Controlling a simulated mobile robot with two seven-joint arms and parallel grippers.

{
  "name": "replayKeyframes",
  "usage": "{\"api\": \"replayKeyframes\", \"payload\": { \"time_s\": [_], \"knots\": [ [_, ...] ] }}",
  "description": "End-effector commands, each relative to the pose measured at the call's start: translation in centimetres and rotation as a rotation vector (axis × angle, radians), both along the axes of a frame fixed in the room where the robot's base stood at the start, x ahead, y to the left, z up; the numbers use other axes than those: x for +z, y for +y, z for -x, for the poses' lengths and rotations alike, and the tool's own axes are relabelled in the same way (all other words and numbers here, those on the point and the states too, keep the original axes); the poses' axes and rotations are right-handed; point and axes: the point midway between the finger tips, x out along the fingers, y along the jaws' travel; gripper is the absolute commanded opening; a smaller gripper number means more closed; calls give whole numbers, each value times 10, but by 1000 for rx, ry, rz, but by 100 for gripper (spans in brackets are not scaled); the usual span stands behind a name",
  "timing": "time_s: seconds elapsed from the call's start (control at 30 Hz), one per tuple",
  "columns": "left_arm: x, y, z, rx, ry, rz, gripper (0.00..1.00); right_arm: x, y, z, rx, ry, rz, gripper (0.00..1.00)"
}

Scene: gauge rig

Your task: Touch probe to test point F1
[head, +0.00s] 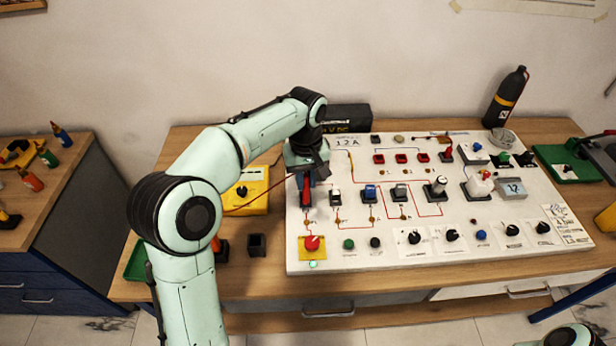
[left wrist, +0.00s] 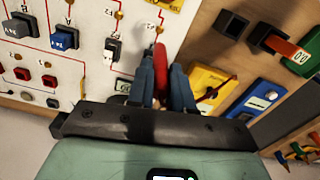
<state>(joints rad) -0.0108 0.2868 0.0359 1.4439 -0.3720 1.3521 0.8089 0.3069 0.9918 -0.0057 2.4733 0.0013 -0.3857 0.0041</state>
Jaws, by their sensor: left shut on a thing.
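My left gripper (head: 305,182) is shut on a red probe (head: 306,198) over the left end of the white panel (head: 380,255). In the left wrist view the two blue fingers (left wrist: 163,78) sit on either side of the red probe (left wrist: 160,55). The probe points down toward a gold test point (head: 306,222) in the leftmost column, which also shows in the left wrist view (left wrist: 159,29). Its tip is very close to that point; I cannot tell whether they touch. The labels are too small to read surely. My right gripper is out of view.
A yellow meter (head: 254,199) stands left of the panel, with a red lead running toward the probe. A red knob (head: 312,243) on a yellow plate is just in front of the test point. Black switches and several knobs fill the panel to the right.

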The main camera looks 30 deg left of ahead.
Motion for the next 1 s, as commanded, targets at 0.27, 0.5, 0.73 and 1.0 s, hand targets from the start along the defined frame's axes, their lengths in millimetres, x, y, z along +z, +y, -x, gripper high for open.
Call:
{"api": "replayKeyframes", "payload": {
  "time_s": [0.27,0.5,0.73,1.0],
  "knots": [
    [-12,0,1,0,4,0,0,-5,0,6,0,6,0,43],
    [-43,0,2,0,6,0,0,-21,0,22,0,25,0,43],
    [-65,0,1,0,3,0,0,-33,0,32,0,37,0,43],
    [-76,0,0,-1,1,1,0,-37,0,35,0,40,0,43]
  ]
}}
